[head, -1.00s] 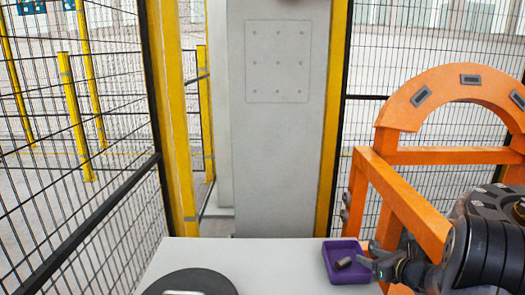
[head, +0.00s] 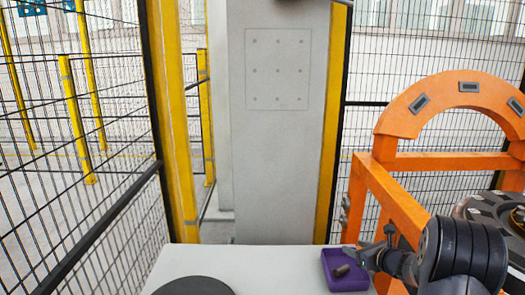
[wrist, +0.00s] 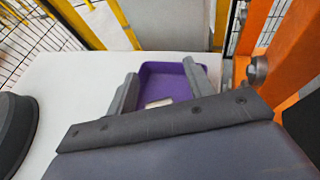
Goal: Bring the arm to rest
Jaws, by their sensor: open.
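My gripper (head: 374,250) is at the right edge of the white table top, over the right side of a purple tray. In the wrist view my gripper (wrist: 160,83) shows two grey fingers spread apart with nothing between them. The purple tray (head: 334,284) holds a small brownish cylinder (head: 341,270). In the wrist view the purple tray (wrist: 165,70) lies beyond and between the fingers, and the cylinder (wrist: 158,103) shows pale, partly hidden by the gripper body. My arm enters from the right.
An orange frame with an arch (head: 397,205) stands close to my arm on the right. A dark round object (head: 195,287) lies on the white table (head: 270,262). A grey pillar (head: 280,150) and wire fences stand behind. The table's middle is clear.

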